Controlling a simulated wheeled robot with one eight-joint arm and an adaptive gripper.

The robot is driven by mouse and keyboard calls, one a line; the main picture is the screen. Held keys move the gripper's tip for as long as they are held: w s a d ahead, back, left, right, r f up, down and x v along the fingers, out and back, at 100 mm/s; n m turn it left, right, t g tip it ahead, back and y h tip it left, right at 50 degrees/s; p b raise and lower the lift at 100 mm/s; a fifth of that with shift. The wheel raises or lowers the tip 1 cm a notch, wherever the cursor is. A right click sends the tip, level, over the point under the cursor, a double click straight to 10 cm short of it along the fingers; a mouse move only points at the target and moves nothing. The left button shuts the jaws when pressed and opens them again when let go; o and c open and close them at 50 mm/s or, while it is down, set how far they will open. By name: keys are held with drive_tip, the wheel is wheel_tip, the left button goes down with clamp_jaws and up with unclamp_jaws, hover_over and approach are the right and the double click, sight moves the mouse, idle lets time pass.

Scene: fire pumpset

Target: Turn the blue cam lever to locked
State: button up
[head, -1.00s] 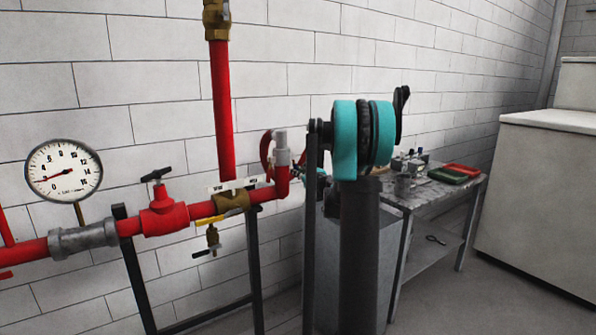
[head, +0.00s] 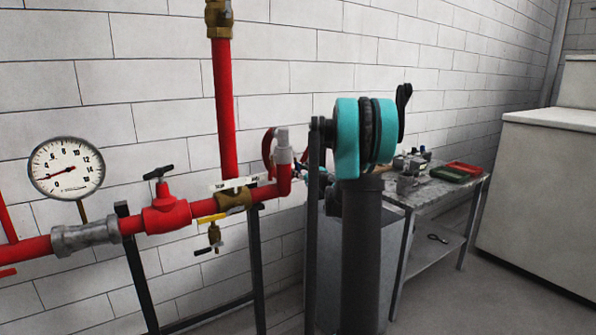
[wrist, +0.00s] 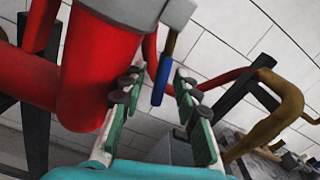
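The blue cam lever (wrist: 161,84) shows in the wrist view, hanging down from a brownish arm beside the grey coupling (wrist: 172,12) on the thick red pipe. The coupling also shows in the head view (head: 283,140), but I cannot make out the blue lever there. My gripper (wrist: 157,74) is open, with one green-padded finger on each side of the lever's lower end in the picture. I see no clear contact, and cannot tell how deep the lever lies between the fingers. In the head view my arm hides most of the gripper.
A red pipe (head: 120,229) with a gauge (head: 66,168), a red valve (head: 166,212) and a yellow-handled valve (head: 214,233) runs along the white wall. A workbench (head: 440,193) with small items and a white cabinet (head: 540,190) stand at the right.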

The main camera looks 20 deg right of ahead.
drive_tip(key=w+d+r+n, duration=0.2)
drive_tip(key=d+r+n, duration=0.4)
drive_tip(key=n, duration=0.9)
drive_tip(key=a+v, duration=0.1)
drive_tip(key=v, duration=1.6)
drive_tip(key=s+a+f+n+g, duration=0.3)
drive_tip(key=s+a+f, duration=0.3)
drive_tip(key=a, duration=0.4)
drive_tip(key=s+a+f+n+g, duration=0.4)
drive_tip(key=s+a+f, duration=0.2)
drive_tip(key=a+f, duration=0.3)
drive_tip(key=shift+s+a+f+g, duration=0.25)
drive_tip(key=shift+s+a+g, duration=0.15)
drive_tip(key=shift+a, duration=0.3)
